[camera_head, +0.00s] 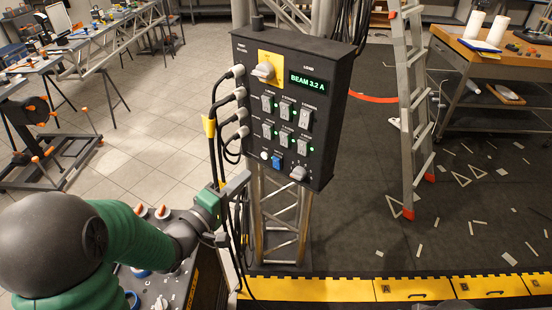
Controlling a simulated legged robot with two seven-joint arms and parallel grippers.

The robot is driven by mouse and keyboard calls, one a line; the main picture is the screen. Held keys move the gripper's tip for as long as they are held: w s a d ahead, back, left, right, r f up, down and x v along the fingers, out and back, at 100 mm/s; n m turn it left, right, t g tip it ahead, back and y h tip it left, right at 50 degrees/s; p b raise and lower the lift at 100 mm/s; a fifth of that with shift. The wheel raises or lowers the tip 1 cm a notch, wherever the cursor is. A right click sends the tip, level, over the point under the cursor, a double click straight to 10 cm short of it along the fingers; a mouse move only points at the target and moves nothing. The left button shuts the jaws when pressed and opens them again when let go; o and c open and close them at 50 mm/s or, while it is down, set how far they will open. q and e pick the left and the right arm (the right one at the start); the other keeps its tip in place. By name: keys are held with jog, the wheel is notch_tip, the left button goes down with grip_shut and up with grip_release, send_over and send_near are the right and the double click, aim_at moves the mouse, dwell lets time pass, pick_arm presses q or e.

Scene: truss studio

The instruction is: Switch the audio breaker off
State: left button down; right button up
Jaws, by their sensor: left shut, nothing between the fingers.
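The black breaker panel (295,105) hangs on a truss stand, facing me. It carries two rows of breaker switches (285,123) with green lights; their labels are too small to read, so I cannot tell which is audio. A yellow plate with a large rotary switch (264,71) sits at upper left, beside a display (309,81) reading "BEAM 3.2 A". A blue socket and a knob (298,173) sit along the bottom. My left gripper (240,186) is shut and empty, just below the panel's lower left corner, near hanging cables. My right gripper is not in view.
Black cables (212,130) loop from plugs on the panel's left side. A stepladder (410,110) stands to the right. A workbench (500,60) is at far right. A yellow floor edge (340,290) runs below the panel. Paper scraps litter the dark floor.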

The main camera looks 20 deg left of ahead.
aim_at(283, 138)
pick_arm(q)
jog(key=shift+s+d+r+n+t+h, duration=0.3)
jog(key=shift+s+r+n+t+h, duration=0.15)
jog(key=shift+r+h, duration=0.35)
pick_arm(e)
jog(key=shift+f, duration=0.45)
pick_arm(q)
jog(key=x, duration=1.4)
jog(key=shift+f+p, duration=0.15)
jog(key=shift+p, duration=0.2)
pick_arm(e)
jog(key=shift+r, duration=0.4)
